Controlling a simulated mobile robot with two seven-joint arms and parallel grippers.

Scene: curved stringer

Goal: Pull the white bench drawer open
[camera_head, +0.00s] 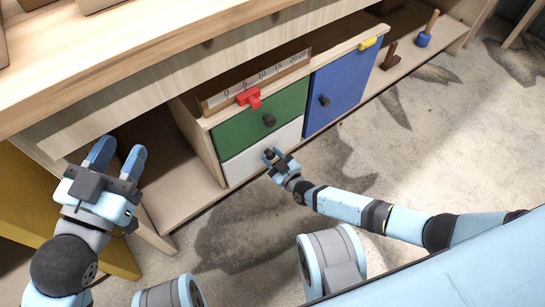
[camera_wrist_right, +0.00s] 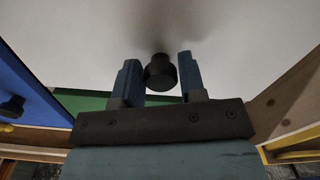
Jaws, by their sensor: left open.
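The white drawer (camera_head: 245,160) sits in the bench unit below a green drawer, and its front looks flush with the unit. In the right wrist view its pale front (camera_wrist_right: 90,40) fills the upper part. My right gripper (camera_head: 271,154) is at the white drawer front. My left gripper (camera_head: 119,149) is open and empty, under the bench edge at the left, away from the drawer.
The green drawer (camera_head: 285,108) and a blue door (camera_head: 345,85) have dark knobs. A ruler with a red slider (camera_head: 249,97) lies above the green drawer. A blue-based wooden-handled tool (camera_head: 424,40) stands on the low shelf. The floor (camera_head: 400,150) before the unit is clear.

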